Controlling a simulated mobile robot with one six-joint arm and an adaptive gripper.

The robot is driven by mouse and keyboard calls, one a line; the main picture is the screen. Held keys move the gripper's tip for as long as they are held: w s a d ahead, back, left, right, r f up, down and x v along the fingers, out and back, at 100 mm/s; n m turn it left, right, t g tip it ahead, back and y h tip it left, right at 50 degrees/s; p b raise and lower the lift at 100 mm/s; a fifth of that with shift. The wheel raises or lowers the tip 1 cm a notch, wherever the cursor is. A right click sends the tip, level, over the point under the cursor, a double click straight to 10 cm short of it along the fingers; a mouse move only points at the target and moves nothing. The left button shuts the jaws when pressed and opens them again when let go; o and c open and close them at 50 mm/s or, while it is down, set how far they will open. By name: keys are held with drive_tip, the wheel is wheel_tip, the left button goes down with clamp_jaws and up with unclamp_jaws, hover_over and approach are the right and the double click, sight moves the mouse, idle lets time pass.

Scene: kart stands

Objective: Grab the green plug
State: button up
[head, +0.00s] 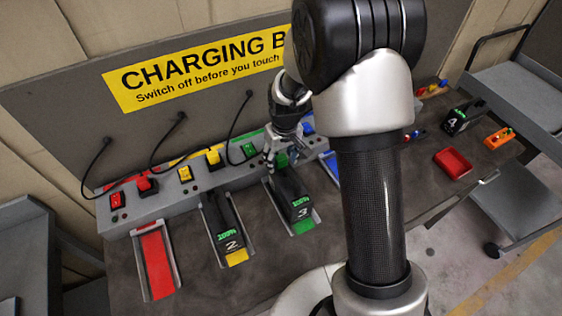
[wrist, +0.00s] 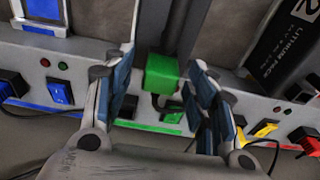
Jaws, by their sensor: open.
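The green plug (wrist: 162,73) is a small bright green block at the middle of the wrist view, with a black cable below it. In the head view it shows partly behind my gripper (head: 272,152), at the rear end of the black battery marked 3 (head: 292,195). My gripper is open, and in the wrist view its two fingers (wrist: 162,88) stand to the left and right of the plug. Gaps show between the fingers and the plug. Whether the plug is fully seated is hidden.
The grey charging console (head: 205,183) carries red, yellow, green and blue switches. A battery marked 2 (head: 226,220) lies in the yellow bay to the left; the red bay (head: 158,262) is empty. A red tray (head: 452,163) stands to the right. Black cables loop above the console.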

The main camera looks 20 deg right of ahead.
drive_tip(key=shift+c, duration=0.6)
drive_tip(key=c, duration=1)
drive_tip(key=shift+c, duration=0.2)
